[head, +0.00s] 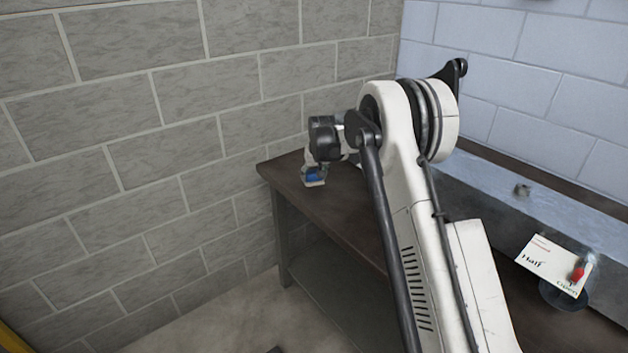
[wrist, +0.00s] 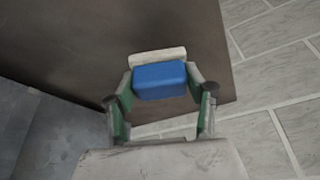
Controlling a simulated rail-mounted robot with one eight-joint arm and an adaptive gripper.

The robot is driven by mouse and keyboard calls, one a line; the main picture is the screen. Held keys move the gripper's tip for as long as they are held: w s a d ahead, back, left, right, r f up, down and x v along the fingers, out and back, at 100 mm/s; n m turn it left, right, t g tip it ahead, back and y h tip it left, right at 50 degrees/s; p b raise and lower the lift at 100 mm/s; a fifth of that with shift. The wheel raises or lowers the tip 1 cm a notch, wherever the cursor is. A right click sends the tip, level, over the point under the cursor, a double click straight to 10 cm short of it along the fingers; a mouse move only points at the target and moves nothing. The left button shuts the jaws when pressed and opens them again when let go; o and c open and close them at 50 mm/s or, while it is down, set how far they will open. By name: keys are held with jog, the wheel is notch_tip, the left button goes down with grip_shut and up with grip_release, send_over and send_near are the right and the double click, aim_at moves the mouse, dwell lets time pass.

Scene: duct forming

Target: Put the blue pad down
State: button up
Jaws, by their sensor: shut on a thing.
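The blue pad (wrist: 160,81) is a small blue block between the two fingers of my gripper (wrist: 160,98) in the wrist view. A pale strip shows along its far side. My gripper is shut on the pad, with a finger against each end. In the head view the pad (head: 313,176) shows below my gripper (head: 314,180), at the left end of the dark table (head: 290,172). I cannot tell whether the pad touches the tabletop.
A card (head: 553,262) reading "Half Open" and a red-tipped item (head: 578,273) are at the right. A small metal fitting (head: 522,190) is on the grey duct (head: 480,185) along the wall. A block wall (head: 150,130) stands left of the table. The table corner is close to the pad.

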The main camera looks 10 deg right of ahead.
jog(key=shift+f, duration=0.95)
jog(key=shift+f, duration=0.2)
jog(key=o, duration=1.3)
jog(key=shift+r, duration=0.15)
